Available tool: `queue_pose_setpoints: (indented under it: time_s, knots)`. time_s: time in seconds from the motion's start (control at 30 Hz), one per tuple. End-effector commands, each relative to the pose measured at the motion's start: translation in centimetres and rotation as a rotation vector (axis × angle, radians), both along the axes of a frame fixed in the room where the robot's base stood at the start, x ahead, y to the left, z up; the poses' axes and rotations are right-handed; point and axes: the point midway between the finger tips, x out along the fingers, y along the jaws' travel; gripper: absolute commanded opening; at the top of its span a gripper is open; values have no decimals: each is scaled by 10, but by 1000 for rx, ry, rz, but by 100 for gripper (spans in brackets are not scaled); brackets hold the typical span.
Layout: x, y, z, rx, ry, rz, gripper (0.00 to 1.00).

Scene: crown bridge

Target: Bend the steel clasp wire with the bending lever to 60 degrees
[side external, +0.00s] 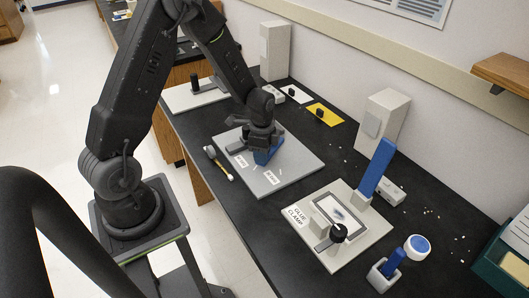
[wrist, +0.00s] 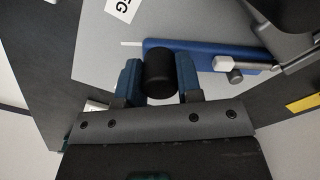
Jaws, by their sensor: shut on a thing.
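The bending lever (wrist: 210,54) is a blue bar with a black knob (wrist: 159,70), lying over a grey plate in the wrist view. My gripper (wrist: 158,78) has its two blue fingers shut on the knob, one on each side. In the side view my gripper (side external: 262,142) is low over the bending plate (side external: 300,158), and part of the blue lever (side external: 266,156) shows beneath it.
A brush-like tool (side external: 218,163) lies left of the bending plate. A yellow card (side external: 326,116), a white cabinet (side external: 384,122) and a blue-topped round pot (side external: 417,247) stand around.

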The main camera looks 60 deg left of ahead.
Motion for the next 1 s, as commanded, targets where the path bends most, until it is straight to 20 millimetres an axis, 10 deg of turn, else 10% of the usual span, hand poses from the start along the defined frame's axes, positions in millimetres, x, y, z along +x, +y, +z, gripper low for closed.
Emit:
queue_pose_setpoints:
  time_s: [0.33, 0.37, 0.6, 1.0]
  knots:
    - [0, 0, 0, -1, 2, -2, 0]
    - [0, 0, 0, -1, 2, -2, 36]
    - [0, 0, 0, 0, 1, -1, 58]
    - [1, 0, 14, 1, -4, -1, 58]
